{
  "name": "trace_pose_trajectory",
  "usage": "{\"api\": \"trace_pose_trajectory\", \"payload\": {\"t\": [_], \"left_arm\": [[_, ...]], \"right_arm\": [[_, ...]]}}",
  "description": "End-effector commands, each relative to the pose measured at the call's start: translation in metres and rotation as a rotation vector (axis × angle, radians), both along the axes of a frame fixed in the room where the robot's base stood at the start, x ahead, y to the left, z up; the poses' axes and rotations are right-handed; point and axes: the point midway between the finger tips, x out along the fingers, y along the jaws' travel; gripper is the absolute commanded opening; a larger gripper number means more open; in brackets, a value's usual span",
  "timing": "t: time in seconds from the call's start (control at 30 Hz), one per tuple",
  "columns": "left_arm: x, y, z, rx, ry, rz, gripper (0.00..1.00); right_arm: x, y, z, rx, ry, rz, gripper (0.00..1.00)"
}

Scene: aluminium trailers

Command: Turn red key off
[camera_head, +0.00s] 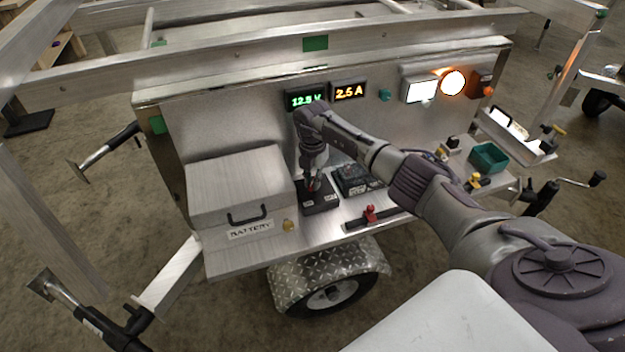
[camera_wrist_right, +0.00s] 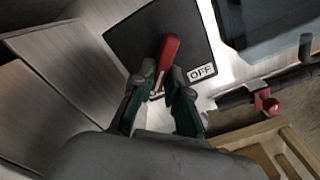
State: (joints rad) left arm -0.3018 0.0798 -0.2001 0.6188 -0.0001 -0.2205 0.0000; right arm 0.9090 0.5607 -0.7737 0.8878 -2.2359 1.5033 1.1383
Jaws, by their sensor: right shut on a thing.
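The red key (camera_wrist_right: 169,53) stands on a dark switch plate (camera_wrist_right: 130,35) in the right wrist view. A white label reading OFF (camera_wrist_right: 202,72) is on the plate to the right of the key. A second label is mostly hidden behind the key and fingers. My right gripper (camera_wrist_right: 165,82) is shut on the red key, with a finger on each side of its lower part. In the head view, my right gripper (camera_head: 313,187) points down at the dark switch box (camera_head: 321,201) on the trailer's shelf. My left gripper is not in view.
A metal battery box (camera_head: 235,185) stands left of the switch. A dark panel (camera_head: 356,180) and a red-handled part (camera_head: 370,213) lie to its right. Lit displays read 12.5 V (camera_head: 305,99) and 2.5 A (camera_head: 349,91). A round lamp (camera_head: 453,83) glows. A green bin (camera_head: 488,158) sits farther right.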

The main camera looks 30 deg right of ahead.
Motion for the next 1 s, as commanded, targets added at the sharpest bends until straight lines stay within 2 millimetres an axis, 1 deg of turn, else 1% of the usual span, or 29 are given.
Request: {"api": "trace_pose_trajectory", "payload": {"t": [0.17,0.37,1.0], "left_arm": [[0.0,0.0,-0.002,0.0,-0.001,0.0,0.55],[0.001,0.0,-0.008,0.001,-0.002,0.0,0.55],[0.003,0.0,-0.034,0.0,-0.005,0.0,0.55]], "right_arm": [[0.0,-0.001,0.0,-0.001,-0.003,0.047,0.0],[-0.001,-0.002,0.0,-0.002,-0.001,0.169,0.0],[-0.004,-0.008,-0.001,-0.001,-0.002,0.767,0.0]]}}
